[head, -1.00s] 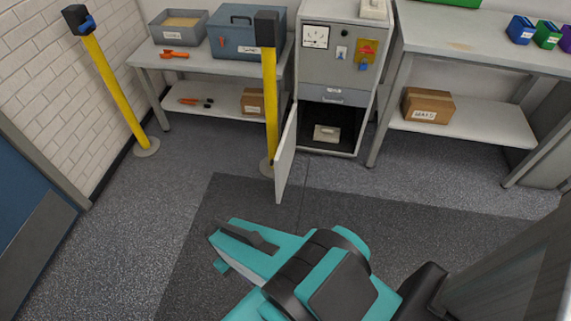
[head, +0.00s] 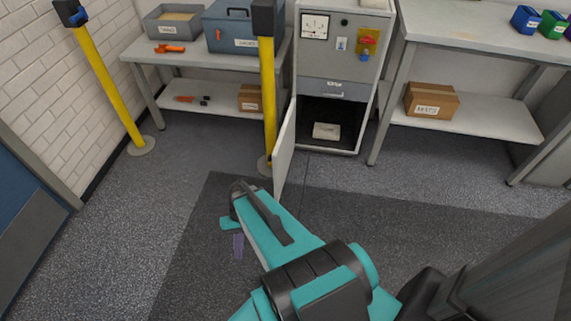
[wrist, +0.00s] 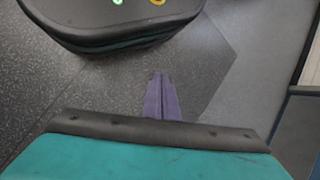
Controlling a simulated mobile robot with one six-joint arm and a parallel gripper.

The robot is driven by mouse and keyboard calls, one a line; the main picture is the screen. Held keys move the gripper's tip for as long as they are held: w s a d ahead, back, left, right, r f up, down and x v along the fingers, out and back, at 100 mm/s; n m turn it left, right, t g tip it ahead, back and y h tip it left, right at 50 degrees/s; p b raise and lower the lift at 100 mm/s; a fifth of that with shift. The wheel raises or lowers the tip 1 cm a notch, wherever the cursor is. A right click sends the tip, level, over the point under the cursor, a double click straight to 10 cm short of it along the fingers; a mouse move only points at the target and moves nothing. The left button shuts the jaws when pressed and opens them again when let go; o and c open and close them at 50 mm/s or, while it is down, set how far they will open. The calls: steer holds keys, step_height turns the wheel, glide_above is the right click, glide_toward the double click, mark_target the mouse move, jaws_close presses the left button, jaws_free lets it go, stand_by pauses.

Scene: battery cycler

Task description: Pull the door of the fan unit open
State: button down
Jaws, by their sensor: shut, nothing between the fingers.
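The fan unit (head: 342,85) is a grey cabinet with a gauge at the back centre of the head view. Its door (head: 285,152) stands swung open, nearly edge-on, hinged on the left side of the lower compartment. The dark compartment is exposed, with a pale labelled box (head: 326,131) inside. My gripper (head: 238,246) is in front of the cabinet, to the left of and nearer than the door, clear of it. In the wrist view its purple fingers (wrist: 161,97) are together and empty, over the floor. The door is not seen in the wrist view.
A yellow post (head: 269,95) stands just left of the door. Another yellow post (head: 108,85) is near the brick wall. Tables with bins and boxes (head: 431,101) flank the cabinet. The dark floor mat (head: 400,215) in front is clear.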

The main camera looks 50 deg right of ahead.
steer(key=w+d+m+t+y+b, duration=0.2)
steer(key=w+d+m+t+b, duration=0.25)
steer(key=d, duration=0.75)
steer(key=w+d+m+t+y+b, duration=0.15)
steer(key=w+d+t+b, duration=0.4)
steer(key=d, duration=0.65)
steer(key=s+d+r+t+b, duration=0.2)
steer(key=d+r+b, duration=0.1)
steer(key=d, duration=0.5)
steer(key=s+d+r+m+t+h+b, duration=0.1)
steer(key=s+d+r+t+b, duration=0.1)
steer(key=d, duration=0.6)
steer(key=s+d+r+t+h+b, duration=0.1)
steer(key=s+d+r+t+b, duration=0.1)
steer(key=d, duration=0.7)
steer(key=shift+s+r+m+b, duration=0.3)
steer(key=shift+s+r+b, duration=0.5)
steer(key=shift+b, duration=0.45)
steer(key=shift+w, duration=0.1)
steer(key=b, duration=0.3)
glide_toward(278, 157)
steer(key=x, duration=0.2)
steer(key=f+x, duration=0.1)
steer(key=x, duration=0.1)
steer(key=shift+w+f, duration=0.1)
steer(key=shift+w, duration=0.15)
steer(key=shift+w+a, duration=0.3)
steer(key=shift+w, duration=0.3)
